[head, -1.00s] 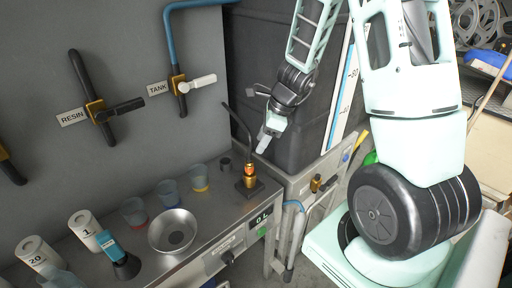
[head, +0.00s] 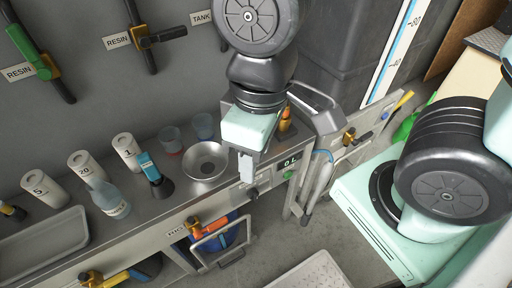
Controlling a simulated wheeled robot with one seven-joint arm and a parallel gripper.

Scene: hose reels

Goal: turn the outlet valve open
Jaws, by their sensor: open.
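My gripper (head: 246,172) is in the middle of the head view, above the front edge of the steel bench, pointing down. It is open, with nothing seen in it. A small brass valve (head: 348,136) sits on the pale front panel below the dark tank, to the right of my gripper and apart from it. No label reads "outlet", so I cannot tell for sure that this is the outlet valve. Another brass valve with an orange handle (head: 210,226) is under the bench. My arm hides part of the bench's right end.
The bench (head: 190,188) carries a metal bowl (head: 206,162), cups, a bottle (head: 110,200) and several numbered white cylinders. Wall valves labelled RESIN (head: 142,38) are at the upper left. A display reading 0 L (head: 288,161) is on the bench front.

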